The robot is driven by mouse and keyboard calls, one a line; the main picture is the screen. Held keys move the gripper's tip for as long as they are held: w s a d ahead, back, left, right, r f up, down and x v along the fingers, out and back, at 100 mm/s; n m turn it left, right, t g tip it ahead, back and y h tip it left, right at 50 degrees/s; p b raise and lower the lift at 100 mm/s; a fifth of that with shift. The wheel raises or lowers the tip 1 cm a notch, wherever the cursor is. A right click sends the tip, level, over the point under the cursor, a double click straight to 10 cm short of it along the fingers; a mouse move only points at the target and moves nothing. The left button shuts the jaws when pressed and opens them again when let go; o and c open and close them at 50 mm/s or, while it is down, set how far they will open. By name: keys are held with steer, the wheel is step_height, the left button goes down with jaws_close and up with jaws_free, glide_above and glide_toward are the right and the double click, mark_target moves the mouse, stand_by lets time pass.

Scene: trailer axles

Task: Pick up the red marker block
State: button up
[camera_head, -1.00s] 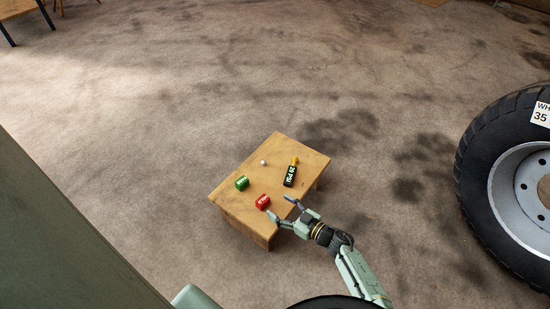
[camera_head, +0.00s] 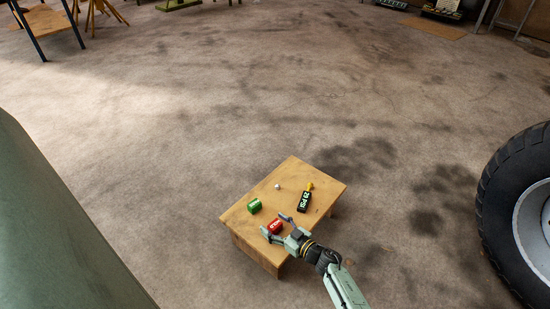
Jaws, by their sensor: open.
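The red marker block (camera_head: 275,225) lies near the front edge of a small wooden table (camera_head: 318,170). It has white lettering on it. My gripper (camera_head: 274,227) is open at the front of the table, with one finger on each side of the red block as seen from here. The block shows between the fingers, and its lower part is partly hidden by the gripper. I cannot tell whether the fingers touch it.
A large tyre (camera_head: 500,190) stands at the right. The floor around the table is clear.

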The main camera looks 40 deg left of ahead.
steer(key=shift+c, duration=0.2)
steer(key=c, duration=1.3)
